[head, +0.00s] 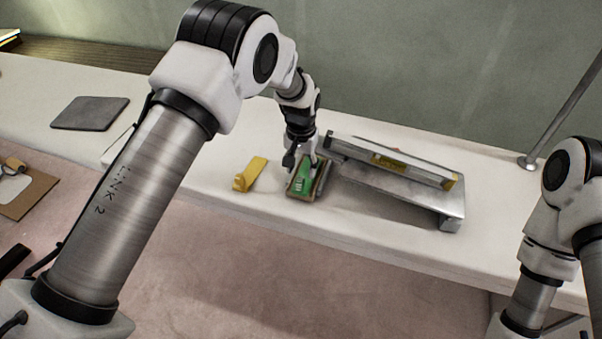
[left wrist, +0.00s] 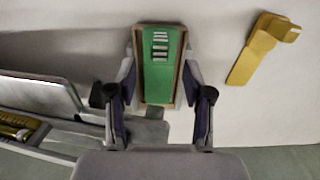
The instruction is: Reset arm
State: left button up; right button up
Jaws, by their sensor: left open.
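My left arm reaches in from the left to the white bench. My left gripper (head: 306,163) is open just over a green block in a brown frame (head: 301,182). In the left wrist view the gripper (left wrist: 160,103) has one finger on each side of the lower part of the green block (left wrist: 158,75). I cannot tell whether the fingers touch it. My right arm shows at the right edge of the head view, but its gripper is out of the picture.
A yellow bracket (head: 251,174) lies left of the green block. A grey metal stand with a long bar (head: 400,190) stands right of it, very near. A dark flat pad (head: 90,113) lies at the left. A pole (head: 529,162) rises at the right. The bench front is clear.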

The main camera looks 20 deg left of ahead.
pick_arm(q)
notch_tip(320, 180, up, 9)
jog(key=s+a+f+n+g, duration=0.1)
jog(key=s+a+f+g, duration=0.15)
jog(key=s+f, duration=0.75)
jog(key=s+a+f+g, duration=0.2)
jog(key=s+a+f, duration=0.1)
jog(key=s+f, duration=0.7)
jog(key=s+a+f+t, duration=0.1)
jog(key=s+f+t, duration=0.1)
jog(key=s, duration=0.6)
jog(key=s+a+f+t, duration=0.1)
jog(key=s+t, duration=0.1)
jog(key=s, duration=0.7)
jog(key=shift+f, duration=0.4)
jog(key=shift+s+t, duration=0.15)
jog(key=shift+t, duration=0.1)
